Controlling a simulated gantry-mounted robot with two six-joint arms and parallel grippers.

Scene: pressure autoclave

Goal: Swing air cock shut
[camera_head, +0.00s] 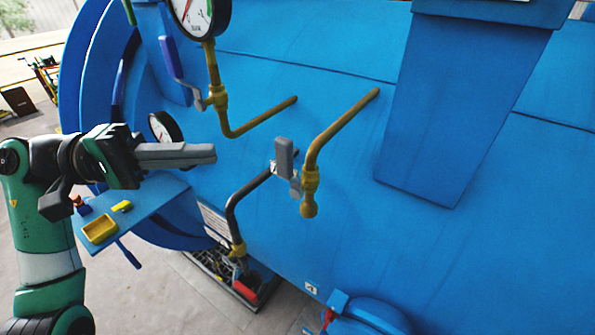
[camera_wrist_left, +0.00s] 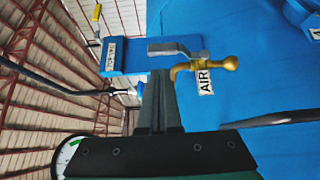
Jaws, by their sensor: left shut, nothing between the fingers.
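The air cock is a brass valve (camera_head: 310,188) at the end of a bent brass pipe on the blue vessel. Its grey lever handle (camera_head: 285,158) points up beside the pipe. In the left wrist view the brass valve (camera_wrist_left: 220,64) carries a white AIR tag (camera_wrist_left: 205,82), and its grey lever (camera_wrist_left: 172,47) lies beyond my fingertips. My left gripper (camera_head: 214,153) is shut and empty, with its grey fingers pointing right toward the lever and a visible gap between them. It also shows in the left wrist view (camera_wrist_left: 161,74). My right gripper is in neither view.
A second brass valve (camera_head: 217,97) with a blue-grey lever sits under a pressure gauge (camera_head: 195,15). A dark bent pipe (camera_head: 235,210) runs below the air cock. A blue shelf (camera_head: 150,200) holds a yellow tray (camera_head: 100,240). A blue column (camera_head: 455,110) stands right.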

